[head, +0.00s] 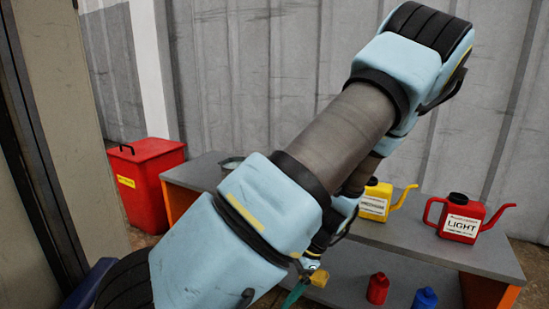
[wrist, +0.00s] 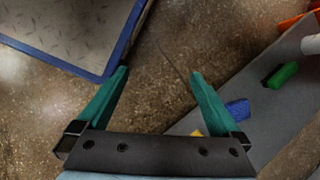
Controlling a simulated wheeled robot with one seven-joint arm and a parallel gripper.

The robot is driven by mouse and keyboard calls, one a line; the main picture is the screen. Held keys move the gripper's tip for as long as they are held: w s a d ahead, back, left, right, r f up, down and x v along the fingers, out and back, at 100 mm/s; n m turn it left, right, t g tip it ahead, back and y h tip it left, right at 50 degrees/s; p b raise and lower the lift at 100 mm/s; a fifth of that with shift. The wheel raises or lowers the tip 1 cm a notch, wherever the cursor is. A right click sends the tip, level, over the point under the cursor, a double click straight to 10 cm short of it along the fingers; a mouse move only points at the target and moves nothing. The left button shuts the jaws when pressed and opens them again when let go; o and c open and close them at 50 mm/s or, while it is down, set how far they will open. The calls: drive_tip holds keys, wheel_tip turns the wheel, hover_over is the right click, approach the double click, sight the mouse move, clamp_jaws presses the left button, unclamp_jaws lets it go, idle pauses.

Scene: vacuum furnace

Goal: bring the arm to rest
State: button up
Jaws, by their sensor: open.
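My arm (head: 340,135) is raised and bent across the middle of the head view, and it hides part of the workbench behind it. My gripper (wrist: 160,73) shows in the wrist view with its two green fingers spread apart and nothing between them. It points down over bare brown floor, between a blue-edged metal plate and a grey shelf. In the head view only a bit of green finger (head: 295,293) shows, low beside the arm.
A grey workbench (head: 430,240) holds a red can marked LIGHT (head: 462,218) and a yellow can (head: 375,200). Small red (head: 378,288) and blue (head: 424,299) bottles stand lower. A red bin (head: 150,185) stands left. The blue-edged plate (wrist: 75,30) lies left of the fingers.

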drive_tip(key=a+r+n+t+h+p, duration=0.1)
drive_tip(key=a+r+n+h+p, duration=0.2)
drive_tip(key=r, duration=0.6)
drive_tip(key=a+r+n+t+h+p, duration=0.1)
drive_tip(key=a+r+n+p, duration=0.15)
drive_tip(key=r+n, duration=0.45)
drive_tip(key=a+r+n+h+p, duration=0.2)
drive_tip(key=a+r+n, duration=0.1)
drive_tip(key=r, duration=0.8)
wheel_tip(320, 180, up, 38)
drive_tip(key=p, duration=3.8)
drive_tip(key=shift+s+m, duration=0.2)
drive_tip(key=shift+m, duration=0.1)
drive_tip(key=shift+f, duration=0.1)
